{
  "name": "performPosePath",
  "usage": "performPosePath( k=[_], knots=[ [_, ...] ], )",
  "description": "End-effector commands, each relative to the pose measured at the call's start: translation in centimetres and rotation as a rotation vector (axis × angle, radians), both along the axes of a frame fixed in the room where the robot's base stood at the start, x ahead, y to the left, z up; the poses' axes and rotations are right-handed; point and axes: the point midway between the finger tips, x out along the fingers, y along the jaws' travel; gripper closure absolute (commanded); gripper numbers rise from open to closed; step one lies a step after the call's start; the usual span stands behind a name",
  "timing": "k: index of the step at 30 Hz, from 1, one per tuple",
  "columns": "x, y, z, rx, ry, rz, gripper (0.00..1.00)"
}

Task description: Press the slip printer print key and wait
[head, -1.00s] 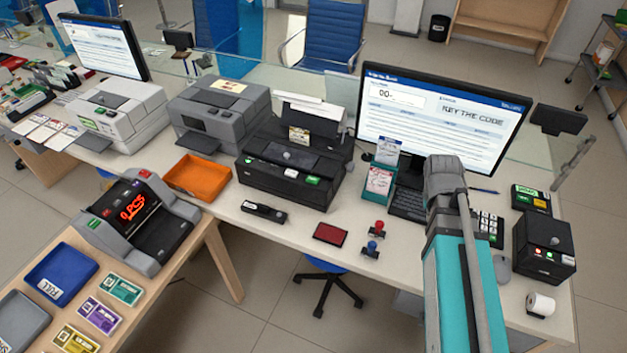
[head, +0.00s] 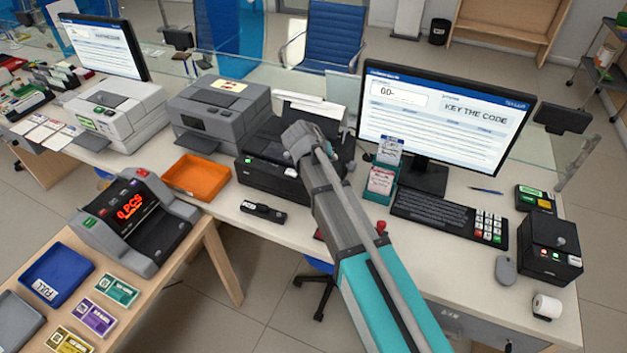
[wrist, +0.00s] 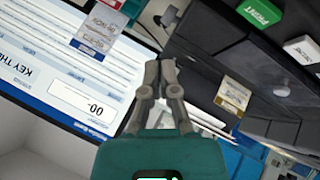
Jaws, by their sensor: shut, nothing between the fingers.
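The black slip printer (head: 262,177) stands on the counter left of the large monitor, with white paper at its back. In the wrist view the green key marked PRINT (wrist: 262,12) shows at the top right, on the dark printer body (wrist: 205,25). My gripper (wrist: 161,68) is shut and empty, its fingertips together. In that picture it lies left of and below the key, apart from it. The fingers cannot be made out in the head view.
The monitor (head: 445,110) stands right of the printer, with a teal card holder (head: 381,182) between them. The keyboard (head: 435,213) lies in front of it. An orange tray (head: 196,176) and a grey printer (head: 220,108) are at the left.

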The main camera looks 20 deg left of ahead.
Motion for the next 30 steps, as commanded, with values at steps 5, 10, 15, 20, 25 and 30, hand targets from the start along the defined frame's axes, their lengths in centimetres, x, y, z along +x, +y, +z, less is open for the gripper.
performPosePath(
  k=[5,10,15,20,25,30],
  knots=[
    [0.0,4.5,0.4,-0.01,-0.059,0.044,1.0],
    [-0.2,5.9,0.6,-0.013,-0.081,0.058,1.0],
    [-0.2,5.9,0.6,-0.012,-0.081,0.058,1.0],
    [-0.2,5.9,0.6,-0.012,-0.081,0.058,1.0],
    [-0.2,5.9,0.4,-0.013,-0.081,0.058,1.0],
    [-0.2,5.9,-0.3,-0.013,-0.081,0.058,1.0]
  ],
)
